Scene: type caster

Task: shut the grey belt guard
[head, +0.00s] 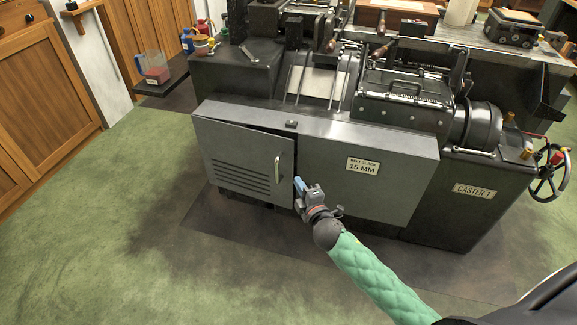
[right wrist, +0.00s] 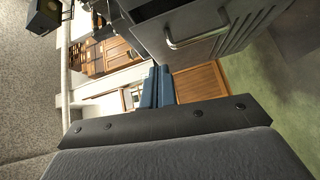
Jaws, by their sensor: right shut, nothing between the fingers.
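The grey belt guard (head: 240,160) is a louvred door with an upright bar handle (head: 277,166) near its right edge. It stands slightly ajar, with a dark gap along its top and its right edge swung out from the grey housing (head: 345,185). My right gripper (head: 299,184) is shut and empty, beside the guard's right edge, just right of and below the handle. I cannot tell whether it touches the guard. In the right wrist view the blue fingers (right wrist: 158,86) are together, and the guard (right wrist: 240,22) with its handle (right wrist: 198,36) is at the upper right. My left gripper is out of view.
The housing carries a "BELT SLACK 15 MM" plate (head: 362,166). The dark caster machine (head: 470,205) has a handwheel (head: 549,178) at the right. A low shelf with a jug (head: 155,69) stands at the back left. The green floor (head: 120,220) before the guard is clear.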

